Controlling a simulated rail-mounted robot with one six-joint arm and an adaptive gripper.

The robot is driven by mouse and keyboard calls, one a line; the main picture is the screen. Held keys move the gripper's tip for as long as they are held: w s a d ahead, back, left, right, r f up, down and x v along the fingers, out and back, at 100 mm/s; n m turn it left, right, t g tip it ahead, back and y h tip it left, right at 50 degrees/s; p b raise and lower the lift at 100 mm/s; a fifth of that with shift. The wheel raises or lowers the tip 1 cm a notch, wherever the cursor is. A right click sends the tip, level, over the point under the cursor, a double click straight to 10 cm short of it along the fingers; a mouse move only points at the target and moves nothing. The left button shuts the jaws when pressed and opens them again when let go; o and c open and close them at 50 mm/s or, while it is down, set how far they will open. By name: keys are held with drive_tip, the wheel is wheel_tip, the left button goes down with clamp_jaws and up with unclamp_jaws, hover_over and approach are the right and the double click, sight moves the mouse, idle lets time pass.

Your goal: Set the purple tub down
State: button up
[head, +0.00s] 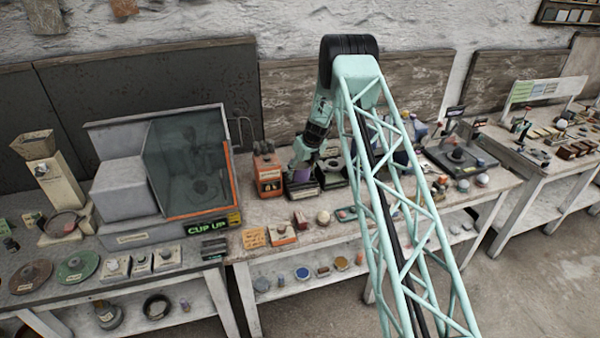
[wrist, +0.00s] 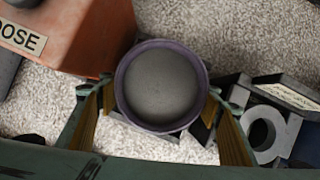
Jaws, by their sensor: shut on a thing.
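The purple tub (wrist: 162,129) is seen from above in the wrist view, round, with a purple rim and smooth grey contents level inside. My gripper (wrist: 163,100) is shut on it, with a yellow-padded finger on each side. The speckled bench top (wrist: 230,40) shows around the tub; I cannot tell whether its base touches it. In the head view my gripper (head: 304,172) is low over the middle bench, just right of an orange box (head: 268,174). The tub is too small and covered there to make out clearly.
The orange box also stands close at upper left in the wrist view (wrist: 70,30). Dark blocks and a grey ring (wrist: 265,133) lie close at right. A hooded cabinet (head: 188,160) stands left. Small items crowd the middle bench (head: 245,218).

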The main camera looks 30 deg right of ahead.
drive_tip(key=shift+f, duration=0.2)
idle(0.3)
drive_tip(key=o, duration=1.4)
drive_tip(key=shift+o, duration=0.2)
drive_tip(key=shift+f, duration=0.1)
drive_tip(key=shift+r+p, duration=1.1)
drive_tip(key=shift+r, duration=0.95)
